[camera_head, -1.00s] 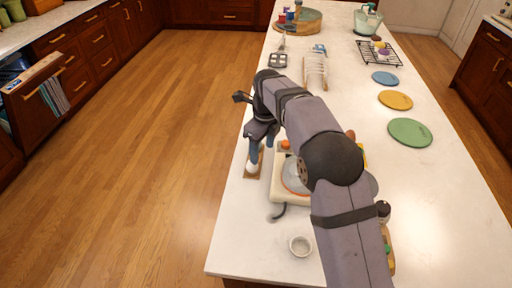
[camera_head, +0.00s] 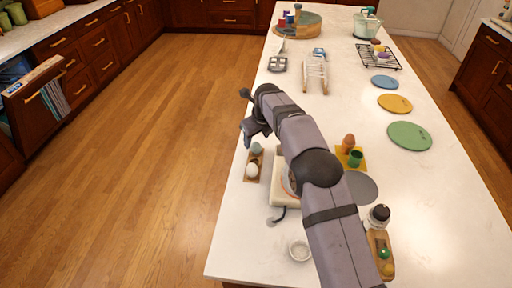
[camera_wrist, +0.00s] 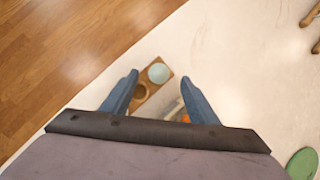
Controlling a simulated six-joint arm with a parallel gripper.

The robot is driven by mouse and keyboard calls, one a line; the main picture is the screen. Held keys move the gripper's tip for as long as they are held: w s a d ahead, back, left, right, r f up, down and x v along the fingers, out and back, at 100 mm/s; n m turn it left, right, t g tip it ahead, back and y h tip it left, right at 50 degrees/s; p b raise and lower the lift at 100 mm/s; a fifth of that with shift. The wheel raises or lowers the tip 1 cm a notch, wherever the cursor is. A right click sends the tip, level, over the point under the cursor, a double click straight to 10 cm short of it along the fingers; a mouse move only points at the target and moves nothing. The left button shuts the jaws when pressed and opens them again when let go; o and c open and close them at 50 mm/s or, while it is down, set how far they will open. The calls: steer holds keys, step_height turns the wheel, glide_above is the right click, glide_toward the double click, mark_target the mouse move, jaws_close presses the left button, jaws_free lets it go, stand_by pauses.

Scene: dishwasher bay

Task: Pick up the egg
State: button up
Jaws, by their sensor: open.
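A wooden holder (camera_head: 252,179) lies near the left edge of the white counter. A white egg (camera_head: 252,170) sits at its near end, and a pale blue-green egg-shaped thing (camera_head: 256,149) sits at its far end. My gripper (camera_wrist: 158,76) is open and empty, above the holder. In the wrist view the pale blue-green piece (camera_wrist: 158,73) shows between the fingertips, with an empty round recess (camera_wrist: 140,92) beside it. The white egg is hidden there. A brown egg-shaped thing (camera_head: 348,141) stands by a green cup (camera_head: 355,159) on a yellow square.
A cream appliance (camera_head: 284,195) stands right of the holder, partly behind my arm. A small white bowl (camera_head: 299,250) is nearer. Green (camera_head: 409,135), yellow (camera_head: 395,104) and blue (camera_head: 384,82) discs lie to the right. The counter's left edge is close to the holder.

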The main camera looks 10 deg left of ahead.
mark_target(256, 144)
steer(key=shift+p+x, duration=1.4)
steer(key=shift+x, duration=1.1)
steer(key=shift+s+d+f, duration=0.1)
steer(key=shift+s+d, duration=0.05)
steer(key=shift+s, duration=0.05)
steer(key=c, duration=0.7)
